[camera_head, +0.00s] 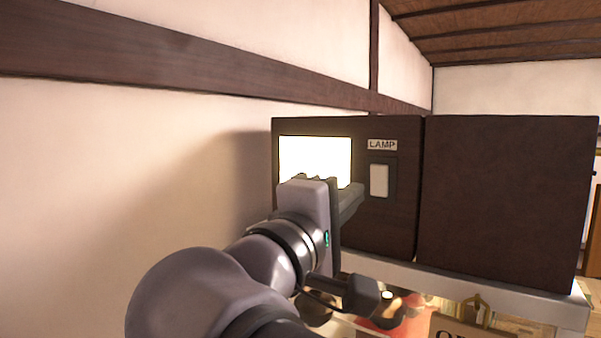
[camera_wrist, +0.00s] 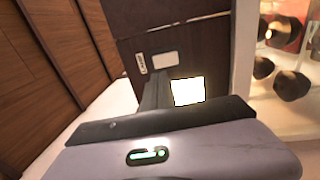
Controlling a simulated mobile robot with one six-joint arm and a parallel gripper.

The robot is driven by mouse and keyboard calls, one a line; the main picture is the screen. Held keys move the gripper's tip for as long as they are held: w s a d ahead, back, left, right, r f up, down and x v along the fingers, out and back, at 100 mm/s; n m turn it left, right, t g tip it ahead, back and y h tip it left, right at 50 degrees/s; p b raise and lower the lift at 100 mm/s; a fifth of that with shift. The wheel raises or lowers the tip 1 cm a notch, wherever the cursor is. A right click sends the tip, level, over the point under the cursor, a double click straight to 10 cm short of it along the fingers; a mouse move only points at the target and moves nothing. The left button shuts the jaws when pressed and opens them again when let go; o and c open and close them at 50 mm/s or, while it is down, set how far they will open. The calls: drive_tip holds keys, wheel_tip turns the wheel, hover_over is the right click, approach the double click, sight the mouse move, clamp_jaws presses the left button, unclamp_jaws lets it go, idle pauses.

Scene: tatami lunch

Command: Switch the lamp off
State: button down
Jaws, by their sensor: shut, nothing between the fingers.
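The lamp (camera_head: 315,156) is a bright, lit panel at the left of a dark wooden box front, and it glows in the wrist view too (camera_wrist: 188,92). A pale rocker switch (camera_head: 379,180) sits to its right under a "LAMP" label (camera_head: 382,145). The switch also shows in the wrist view (camera_wrist: 166,59), beside the label (camera_wrist: 142,64). My gripper (camera_head: 354,191) is shut and empty, its fingertips just left of and slightly below the switch in the head view. In the wrist view the fingertips (camera_wrist: 157,76) appear close to the switch; I cannot tell whether they touch.
A plain dark box face (camera_head: 505,200) adjoins the switch panel on the right. Below is a pale shelf edge (camera_head: 480,285) with a display of small items under it. A pale wall (camera_head: 110,150) with a dark beam stands at the left.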

sight(377, 174)
drive_tip(key=p+x, duration=0.2)
drive_tip(key=x, duration=0.6)
drive_tip(key=shift+w+d, duration=0.15)
drive_tip(key=shift+w, duration=0.1)
